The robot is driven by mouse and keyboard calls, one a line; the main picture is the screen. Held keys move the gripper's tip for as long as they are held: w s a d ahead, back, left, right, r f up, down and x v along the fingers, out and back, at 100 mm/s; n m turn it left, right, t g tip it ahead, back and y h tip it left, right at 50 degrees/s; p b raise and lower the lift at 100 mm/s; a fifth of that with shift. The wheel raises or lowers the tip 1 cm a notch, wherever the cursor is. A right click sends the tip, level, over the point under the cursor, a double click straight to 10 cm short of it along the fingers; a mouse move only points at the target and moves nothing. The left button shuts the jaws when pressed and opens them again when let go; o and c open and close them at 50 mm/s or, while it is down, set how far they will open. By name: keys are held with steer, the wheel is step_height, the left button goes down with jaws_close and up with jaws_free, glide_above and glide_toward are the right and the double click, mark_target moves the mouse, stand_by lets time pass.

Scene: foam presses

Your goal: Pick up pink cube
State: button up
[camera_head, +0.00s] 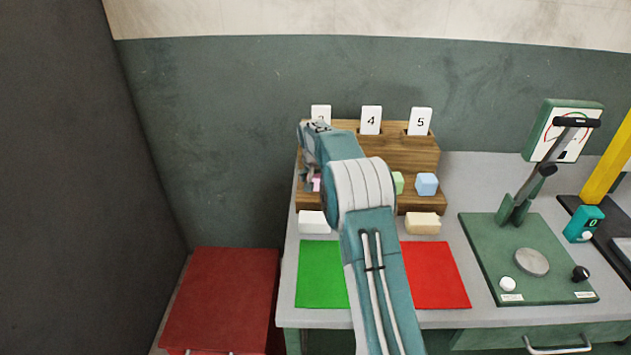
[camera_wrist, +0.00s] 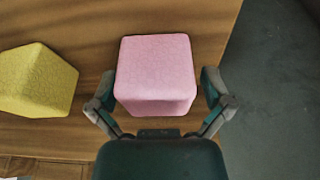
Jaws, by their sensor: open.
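The pink cube (camera_wrist: 155,68) sits on the wooden stand (camera_wrist: 70,136) in the wrist view. My gripper (camera_wrist: 160,92) is open, with one finger on each side of the cube's near part. I cannot tell whether either finger touches the cube. In the head view, only a small part of the pink cube (camera_head: 316,183) shows at the left of the wooden stand (camera_head: 420,152). My arm and wrist hide the rest, and the fingers are not clearly visible there.
A yellow block (camera_wrist: 36,80) lies left of the pink cube. A green cube (camera_head: 398,183) and a blue cube (camera_head: 427,184) sit further right on the stand. Green (camera_head: 318,275) and red (camera_head: 437,275) mats lie in front. A green press (camera_head: 530,262) stands at right.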

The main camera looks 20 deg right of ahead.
steer(key=shift+d, duration=0.15)
steer(key=c, duration=0.9)
steer(key=shift+o, duration=0.2)
